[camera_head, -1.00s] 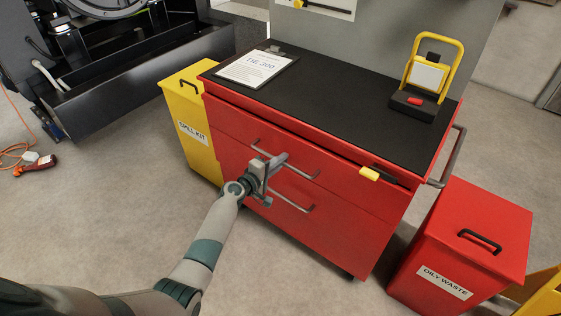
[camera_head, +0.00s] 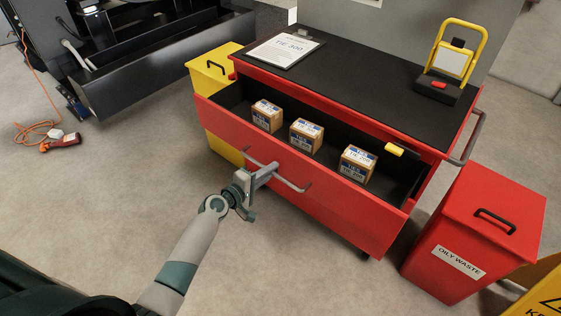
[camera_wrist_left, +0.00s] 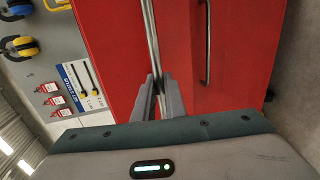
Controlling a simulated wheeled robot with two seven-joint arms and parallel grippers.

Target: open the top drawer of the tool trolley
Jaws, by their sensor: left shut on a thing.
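The red tool trolley (camera_head: 352,85) has a black top. Its top drawer (camera_head: 290,190) stands pulled well out, with three small cardboard boxes inside: a left box (camera_head: 267,116), a middle box (camera_head: 305,135) and a right box (camera_head: 356,164). My left gripper (camera_head: 262,176) is at the drawer's grey bar handle (camera_head: 291,184). In the left wrist view the fingers (camera_wrist_left: 159,98) are shut around the handle (camera_wrist_left: 151,45). A lower drawer handle (camera_wrist_left: 207,45) also shows there. My right gripper is not in view.
A yellow spill bin (camera_head: 213,72) stands left of the trolley, and a red oily waste bin (camera_head: 474,232) stands right of it. A clipboard (camera_head: 284,50) and a yellow-framed lamp (camera_head: 452,62) lie on the top.

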